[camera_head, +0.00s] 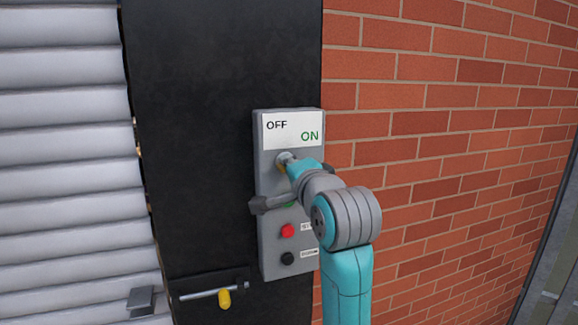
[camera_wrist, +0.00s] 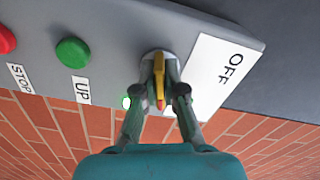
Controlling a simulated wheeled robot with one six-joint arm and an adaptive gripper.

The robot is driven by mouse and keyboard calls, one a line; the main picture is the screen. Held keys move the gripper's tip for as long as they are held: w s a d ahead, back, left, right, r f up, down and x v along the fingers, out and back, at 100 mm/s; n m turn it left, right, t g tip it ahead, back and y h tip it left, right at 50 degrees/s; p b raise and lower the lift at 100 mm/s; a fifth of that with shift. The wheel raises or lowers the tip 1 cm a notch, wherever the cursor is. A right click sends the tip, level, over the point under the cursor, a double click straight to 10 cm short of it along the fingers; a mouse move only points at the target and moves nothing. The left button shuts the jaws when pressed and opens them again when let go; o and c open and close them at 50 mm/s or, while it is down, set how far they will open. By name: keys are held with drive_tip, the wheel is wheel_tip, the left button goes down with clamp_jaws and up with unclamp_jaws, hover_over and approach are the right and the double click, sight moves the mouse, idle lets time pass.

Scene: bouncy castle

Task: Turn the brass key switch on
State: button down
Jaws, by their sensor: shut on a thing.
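A grey control box (camera_head: 268,232) is fixed on a dark post and carries a white OFF/ON label (camera_head: 290,130). The brass key (camera_wrist: 158,72) sits in a round metal switch just below the label, and a red strip shows on it. In the wrist view the key's long side runs up and down the picture, its red end downward. My gripper (camera_wrist: 158,88) has a finger on each side of the key and is shut on it. In the head view my gripper (camera_head: 287,167) hides most of the key. A small green light (camera_wrist: 126,102) glows beside the switch.
Below the switch are a green UP button (camera_wrist: 73,53), a red STOP button (camera_head: 288,231) and a black button (camera_head: 287,258). A yellow-handled bolt (camera_head: 224,298) is at lower left. A brick wall (camera_head: 450,140) stands right, a slatted shutter (camera_head: 65,150) left.

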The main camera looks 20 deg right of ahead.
drive_tip(key=shift+m, duration=1.6)
drive_tip(key=c, duration=1.3)
unclamp_jaws()
drive_tip(key=shift+o, duration=0.2)
drive_tip(key=s, duration=1.2)
drive_tip(key=shift+d+f, duration=0.1)
